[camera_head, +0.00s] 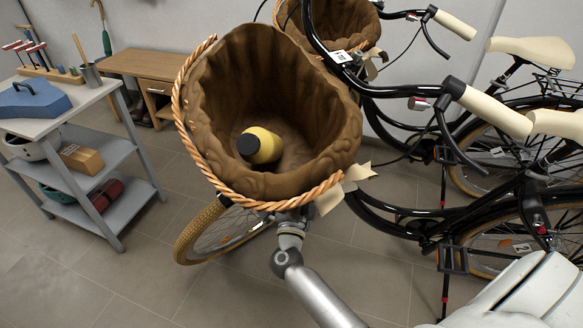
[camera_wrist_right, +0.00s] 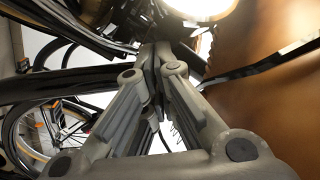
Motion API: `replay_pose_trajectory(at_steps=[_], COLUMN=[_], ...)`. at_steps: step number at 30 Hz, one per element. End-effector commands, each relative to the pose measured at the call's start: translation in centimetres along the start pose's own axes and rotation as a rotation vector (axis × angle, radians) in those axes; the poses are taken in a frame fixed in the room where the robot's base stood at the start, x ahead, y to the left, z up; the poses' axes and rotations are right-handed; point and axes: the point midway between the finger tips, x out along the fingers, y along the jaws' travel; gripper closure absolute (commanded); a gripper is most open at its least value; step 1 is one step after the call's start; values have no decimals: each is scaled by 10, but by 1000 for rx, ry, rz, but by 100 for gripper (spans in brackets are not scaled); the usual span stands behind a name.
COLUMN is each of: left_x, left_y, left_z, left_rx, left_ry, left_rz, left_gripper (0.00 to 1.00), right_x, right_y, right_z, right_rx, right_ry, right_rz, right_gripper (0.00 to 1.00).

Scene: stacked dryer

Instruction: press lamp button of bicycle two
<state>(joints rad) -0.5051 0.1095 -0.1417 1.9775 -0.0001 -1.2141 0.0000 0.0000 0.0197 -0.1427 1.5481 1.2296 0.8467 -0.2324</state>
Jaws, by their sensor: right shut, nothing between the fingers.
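The near black bicycle (camera_head: 400,212) has a brown-lined wicker basket (camera_head: 330,125) at its front; a tag with a "2" shows lower on its frame. My right arm rises from the bottom to beneath the basket, which hides its gripper in the head view. In the right wrist view my right gripper (camera_wrist_right: 157,58) is shut and empty, its tips close to dark bicycle parts. A bright, round, white glowing shape (camera_wrist_right: 202,5), apparently a lamp, is just beyond the tips at the top. I cannot make out its button or whether the tips touch anything. My left gripper is out of view.
A yellow bottle with a black cap (camera_head: 260,146) lies in the basket. A second bicycle (camera_head: 487,150) stands close behind. A grey shelf cart (camera_head: 105,160) stands left and a wooden desk (camera_head: 145,66) is at the wall. The floor at lower left is clear.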

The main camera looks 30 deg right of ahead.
Motion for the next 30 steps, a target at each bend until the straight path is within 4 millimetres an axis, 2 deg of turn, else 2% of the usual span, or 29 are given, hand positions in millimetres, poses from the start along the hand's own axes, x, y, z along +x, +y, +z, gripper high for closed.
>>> replay_pose_trajectory(at_steps=[14, 24, 30], left_x=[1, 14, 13], left_y=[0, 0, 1], left_z=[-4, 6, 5], left_rx=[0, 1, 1], left_ry=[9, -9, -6], left_rz=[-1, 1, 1], left_gripper=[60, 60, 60], right_x=[-2, -11, -11], right_y=[2, 8, 9], right_z=[-2, -9, -9], right_rx=[0, 0, 0], right_ry=[-1, 0, 0], right_rz=[1, 0, 0], right_gripper=[100, 100, 100])
